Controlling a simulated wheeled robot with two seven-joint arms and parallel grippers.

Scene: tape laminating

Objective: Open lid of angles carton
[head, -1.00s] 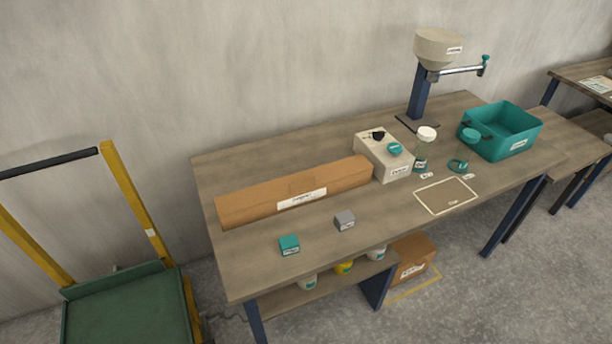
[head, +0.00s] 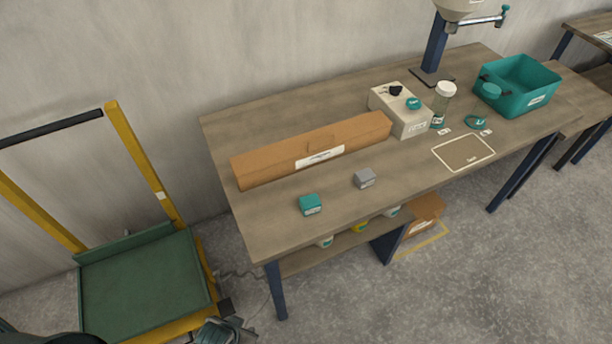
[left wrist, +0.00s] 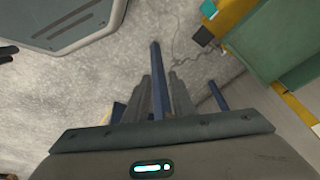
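A long brown carton (head: 275,152) lies along the back left of the workbench, with a white label on its front; the label is too small to read. Its top looks shut. My left gripper (head: 228,332) is at the bottom edge of the head view, low in front of the bench and beside the green cart, well away from the carton. In the left wrist view my left gripper (left wrist: 163,84) shows two grey fingers with a narrow gap between them and nothing held; a blue bench leg shows through the gap. My right gripper is not in view.
On the workbench (head: 235,130) are a teal block (head: 310,205), a grey block (head: 364,179), a white box (head: 402,112), a clear bottle (head: 442,105) and a teal bin (head: 522,88). A green cart (head: 145,280) stands left of the bench. Its front strip is mostly clear.

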